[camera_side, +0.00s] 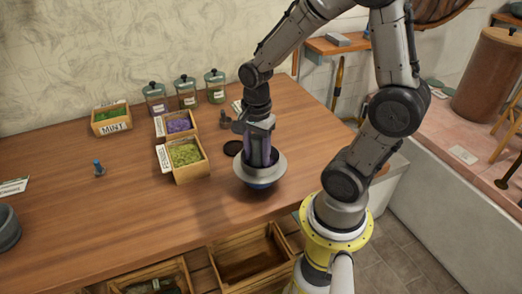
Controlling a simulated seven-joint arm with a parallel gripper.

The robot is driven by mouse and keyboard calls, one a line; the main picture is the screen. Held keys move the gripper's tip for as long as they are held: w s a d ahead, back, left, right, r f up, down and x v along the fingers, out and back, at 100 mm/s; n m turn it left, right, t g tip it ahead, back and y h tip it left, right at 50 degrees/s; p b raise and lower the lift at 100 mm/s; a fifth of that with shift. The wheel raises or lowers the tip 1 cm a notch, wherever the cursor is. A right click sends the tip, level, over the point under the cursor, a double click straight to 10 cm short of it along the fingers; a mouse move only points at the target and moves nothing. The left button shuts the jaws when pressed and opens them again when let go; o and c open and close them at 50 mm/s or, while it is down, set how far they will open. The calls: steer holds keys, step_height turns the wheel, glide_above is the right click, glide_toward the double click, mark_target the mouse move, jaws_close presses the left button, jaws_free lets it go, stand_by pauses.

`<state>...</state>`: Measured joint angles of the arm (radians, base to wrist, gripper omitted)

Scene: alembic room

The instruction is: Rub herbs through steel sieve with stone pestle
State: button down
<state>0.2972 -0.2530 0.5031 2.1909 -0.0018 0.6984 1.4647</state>
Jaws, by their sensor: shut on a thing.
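The steel sieve (242,172) is a round grey bowl shape near the front edge of the wooden table, seated on a blue bowl (260,186). My gripper (262,158) points straight down into the sieve. It is shut on a greyish-purple upright piece, which looks like the stone pestle; my fingers cover most of it. Its lower end is hidden inside the sieve, so I cannot tell whether it touches the mesh or herbs. Wooden boxes hold yellow-green herbs (186,154), purple flowers (180,125) and green mint (111,114), left of the sieve.
Three lidded glass jars (187,92) stand at the back by the wall. A dark disc (233,148) lies just behind the sieve. A small blue-topped item (98,168) and a grey vessel (8,230) stand at left. Open drawers (252,258) jut out below. The table's left-front is clear.

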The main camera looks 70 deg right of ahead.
steer(key=shift+w+a, duration=0.1)
steer(key=shift+a, duration=0.35)
steer(key=shift+s+d, duration=0.4)
steer(key=shift+s, duration=0.25)
steer(key=shift+s+d, duration=0.4)
steer(key=shift+s, duration=0.2)
steer(key=shift+w, duration=1.5)
steer(key=shift+s+a, duration=0.4)
steer(key=shift+s, duration=0.2)
steer(key=shift+s+a, duration=0.35)
steer(key=shift+s, duration=0.2)
steer(key=shift+w+d, duration=0.2)
steer(key=shift+d, duration=0.5)
steer(key=shift+w+d, duration=0.2)
steer(key=shift+d, duration=0.45)
steer(key=shift+w+a, duration=0.25)
steer(key=shift+a, duration=0.45)
steer(key=shift+w+a, duration=0.25)
steer(key=shift+a, duration=0.4)
steer(key=shift+s+d, duration=0.4)
steer(key=shift+s, duration=0.2)
steer(key=shift+s+d, duration=0.4)
steer(key=shift+s, duration=0.2)
steer(key=shift+w, duration=0.1)
